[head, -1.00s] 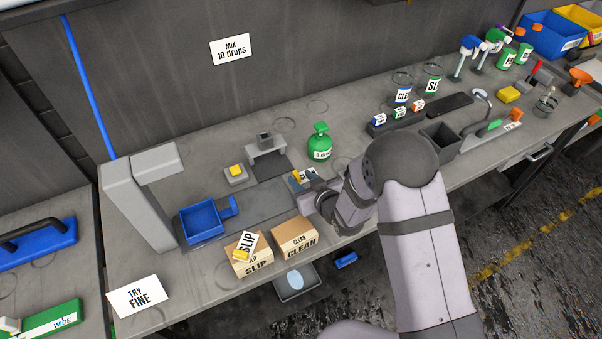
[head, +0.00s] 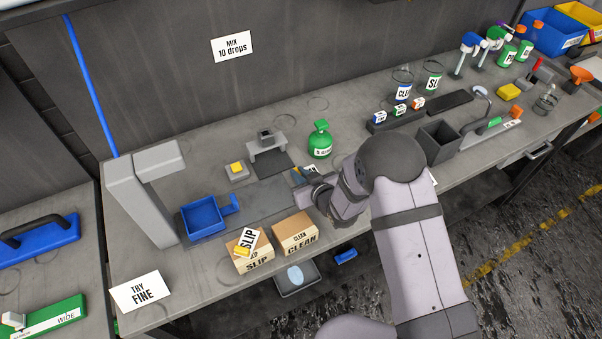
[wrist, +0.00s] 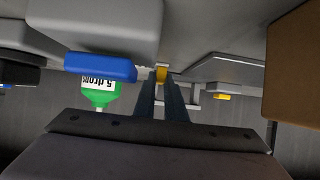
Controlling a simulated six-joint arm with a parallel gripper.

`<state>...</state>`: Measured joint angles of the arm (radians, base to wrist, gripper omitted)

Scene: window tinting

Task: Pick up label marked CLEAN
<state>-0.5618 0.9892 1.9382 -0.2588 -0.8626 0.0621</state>
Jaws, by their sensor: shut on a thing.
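A cardboard box marked CLEAN (head: 298,237) stands at the front edge.
A SLIP box (head: 255,261) with a white SLIP label (head: 250,238) on it stands left of the CLEAN box. A blue tray (head: 203,217), a green bottle (head: 320,141), a grey stand (head: 266,146) and a dark bin (head: 439,141) are nearby.

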